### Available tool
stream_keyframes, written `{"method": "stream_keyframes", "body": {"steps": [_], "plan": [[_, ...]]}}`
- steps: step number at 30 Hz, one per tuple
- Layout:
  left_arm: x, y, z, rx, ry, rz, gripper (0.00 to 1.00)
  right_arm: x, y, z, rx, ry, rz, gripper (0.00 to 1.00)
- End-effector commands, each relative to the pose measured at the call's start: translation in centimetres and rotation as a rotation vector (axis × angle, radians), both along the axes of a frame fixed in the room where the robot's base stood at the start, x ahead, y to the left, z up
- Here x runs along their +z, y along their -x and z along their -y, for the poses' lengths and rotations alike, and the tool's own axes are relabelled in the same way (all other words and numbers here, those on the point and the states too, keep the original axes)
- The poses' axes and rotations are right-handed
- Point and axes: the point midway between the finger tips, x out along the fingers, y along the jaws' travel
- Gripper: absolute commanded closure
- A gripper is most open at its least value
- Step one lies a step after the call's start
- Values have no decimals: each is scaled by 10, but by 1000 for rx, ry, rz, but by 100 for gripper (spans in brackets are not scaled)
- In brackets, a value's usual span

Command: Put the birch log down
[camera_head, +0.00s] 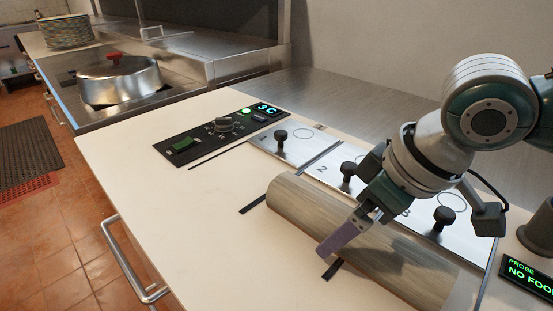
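The birch log (310,212), a thick grey-brown cylinder, lies lengthwise on the pale counter in the camera_head view, running from the middle toward the lower right. It looks level and low over the counter; whether its whole underside touches cannot be told. My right gripper (345,236) reaches down over the log from the upper right. One pale purple finger shows across the log's near side. The other finger is hidden, so its grip on the log cannot be told. My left gripper is not in view.
Several metal plates with black knobs (281,138) lie behind the log. A black control panel (222,128) reads "3C". A probe display (530,277) stands at right. A lidded pot (119,80) is on the stove at left. The counter's left part is clear.

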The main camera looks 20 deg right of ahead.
Motion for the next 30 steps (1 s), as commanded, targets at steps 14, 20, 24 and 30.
{"method": "stream_keyframes", "body": {"steps": [14,20,24,30], "plan": [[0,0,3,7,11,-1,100,-2,-1,0,1,1,-1,26],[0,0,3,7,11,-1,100,-2,-1,0,1,1,-1,48],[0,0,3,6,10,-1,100,-2,0,0,1,1,-1,64],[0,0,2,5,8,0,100,-2,0,0,1,1,-1,87]]}}
